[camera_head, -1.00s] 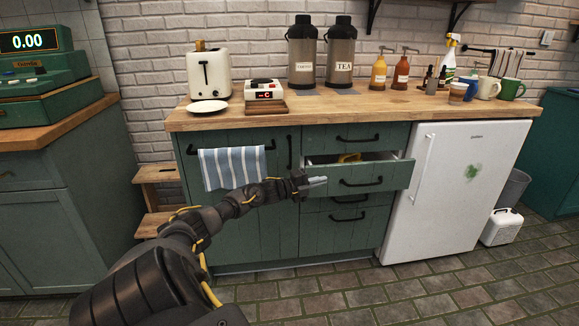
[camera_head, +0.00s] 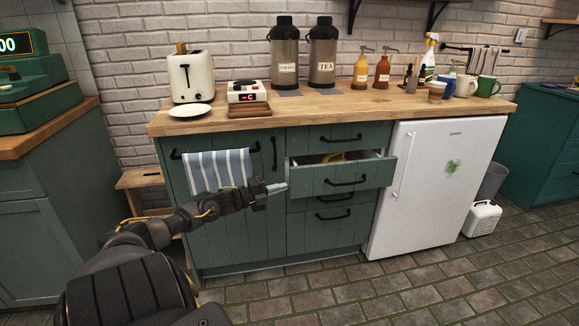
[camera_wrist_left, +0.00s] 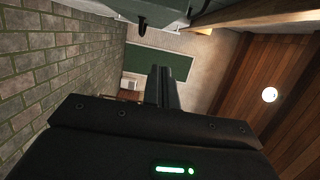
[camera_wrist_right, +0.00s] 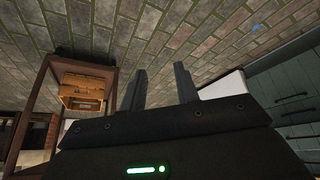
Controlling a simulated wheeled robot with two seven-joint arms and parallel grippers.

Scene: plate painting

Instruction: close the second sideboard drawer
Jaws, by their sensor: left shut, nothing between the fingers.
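The second sideboard drawer (camera_head: 316,181) is pulled out below the closed top drawer (camera_head: 325,138). Its green front has a black bar handle (camera_head: 346,182), and something yellow (camera_head: 334,157) shows inside. My left gripper (camera_head: 283,188) is shut and empty, with its tips at the left end of the drawer front in the head view; I cannot tell whether they touch it. The left wrist view shows its fingers (camera_wrist_left: 163,84) close together. My right gripper (camera_wrist_right: 160,75) is open and empty in the right wrist view, facing the floor, and is out of the head view.
A striped towel (camera_head: 218,171) hangs on the cabinet door left of the drawers. A white fridge (camera_head: 432,185) stands on the right. The counter (camera_head: 215,122) holds a toaster, flasks, bottles and mugs. A wooden stool (camera_head: 140,180) is at the left. The floor in front is clear.

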